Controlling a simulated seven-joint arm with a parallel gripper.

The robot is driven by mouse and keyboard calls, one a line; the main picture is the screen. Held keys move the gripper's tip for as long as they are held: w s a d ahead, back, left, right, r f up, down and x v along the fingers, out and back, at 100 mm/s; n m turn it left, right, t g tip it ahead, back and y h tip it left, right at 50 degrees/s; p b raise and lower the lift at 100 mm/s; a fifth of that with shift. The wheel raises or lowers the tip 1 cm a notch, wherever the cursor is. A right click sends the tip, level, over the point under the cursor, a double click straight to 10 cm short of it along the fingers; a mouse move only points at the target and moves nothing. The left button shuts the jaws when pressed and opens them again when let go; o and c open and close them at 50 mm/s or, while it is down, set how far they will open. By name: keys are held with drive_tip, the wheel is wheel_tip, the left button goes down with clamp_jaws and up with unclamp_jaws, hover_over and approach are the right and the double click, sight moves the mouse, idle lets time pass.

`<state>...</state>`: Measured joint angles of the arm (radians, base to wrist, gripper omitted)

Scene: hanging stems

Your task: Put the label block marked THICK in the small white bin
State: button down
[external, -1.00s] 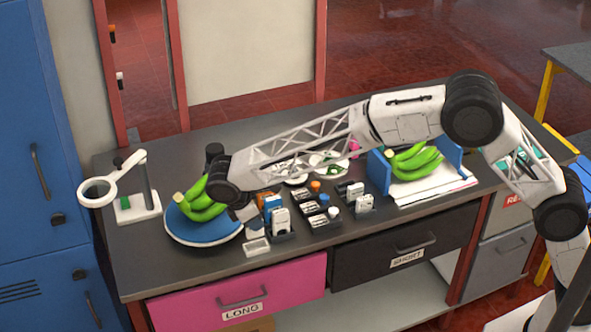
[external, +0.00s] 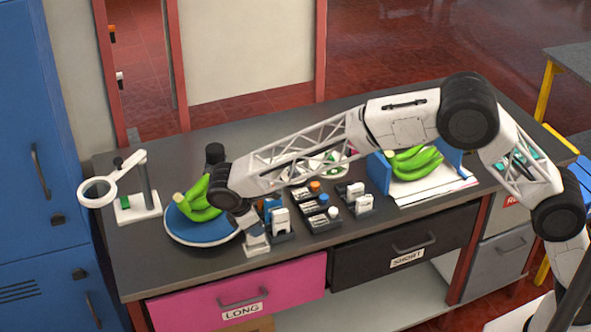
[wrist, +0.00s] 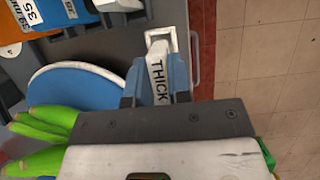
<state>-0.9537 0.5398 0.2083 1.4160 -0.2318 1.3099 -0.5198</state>
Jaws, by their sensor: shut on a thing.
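The label block marked THICK (wrist: 158,72) is white with black letters and sits between my gripper's fingers (wrist: 157,84) in the wrist view. My gripper (external: 251,229) is shut on it. The small white bin (wrist: 174,38) shows just beyond the block's far end in the wrist view, its rim partly covered by the block. In the external view the small white bin (external: 257,250) is at the bench's front edge, directly under my gripper. I cannot tell whether the block's end is above the rim or inside it.
A blue round plate (external: 200,234) with green bananas (external: 198,203) lies just left of my gripper. Dark holders with blue and white blocks (external: 281,219) stand close on the right. A white magnifier stand (external: 137,206) is at the far left. A pink drawer (external: 190,303) lies below the front edge.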

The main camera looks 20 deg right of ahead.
drive_tip(key=shift+f, duration=1.45)
drive_tip(key=c, duration=1)
unclamp_jaws()
drive_tip(key=shift+r, duration=0.1)
drive_tip(key=shift+v, duration=3.85)
